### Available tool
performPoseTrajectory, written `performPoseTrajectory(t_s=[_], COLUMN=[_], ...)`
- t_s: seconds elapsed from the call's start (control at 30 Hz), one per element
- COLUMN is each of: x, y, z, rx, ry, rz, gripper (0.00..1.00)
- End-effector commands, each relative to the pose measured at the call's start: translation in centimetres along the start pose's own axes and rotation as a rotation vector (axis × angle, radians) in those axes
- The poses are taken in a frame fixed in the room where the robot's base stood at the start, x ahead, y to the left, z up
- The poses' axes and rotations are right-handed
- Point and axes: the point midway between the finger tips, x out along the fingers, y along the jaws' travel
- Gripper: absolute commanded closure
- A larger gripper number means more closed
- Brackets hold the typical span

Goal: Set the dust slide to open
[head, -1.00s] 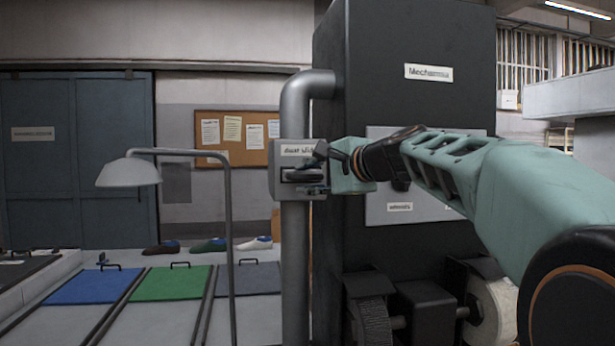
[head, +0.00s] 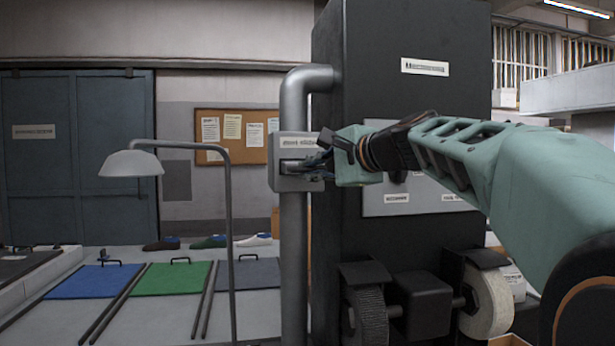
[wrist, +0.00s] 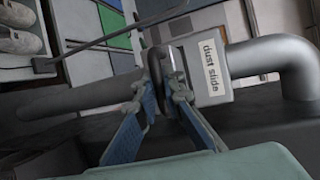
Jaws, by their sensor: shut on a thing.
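The dust slide (head: 297,146) is a grey box with a "dust slide" label, set on a vertical grey pipe (head: 294,240). It also shows in the wrist view (wrist: 214,86), seen turned on its side. My gripper (head: 318,162) is at the right part of the box's front. In the wrist view my gripper (wrist: 166,78) has its two blue-grey fingers on either side of a dark looped handle (wrist: 173,62) beside the box, shut on it. The fingers hide part of the handle. I cannot read an open or closed mark on the slide.
A lamp (head: 131,163) on a bent pole stands left of the pipe. Blue and green panels (head: 172,279) lie lower left, with several shoes behind.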

Motion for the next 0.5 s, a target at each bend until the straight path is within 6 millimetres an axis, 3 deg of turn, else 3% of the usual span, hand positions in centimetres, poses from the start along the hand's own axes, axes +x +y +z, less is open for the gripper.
performPoseTrajectory(t_s=[0.2,0.5], x=[-2.5,-2.8], y=[0.9,0.9], z=[1.1,1.2], rx=[-0.002,0.0], ry=[0.001,-0.001], rz=[-0.001,0.003], gripper=[1.0,1.0])
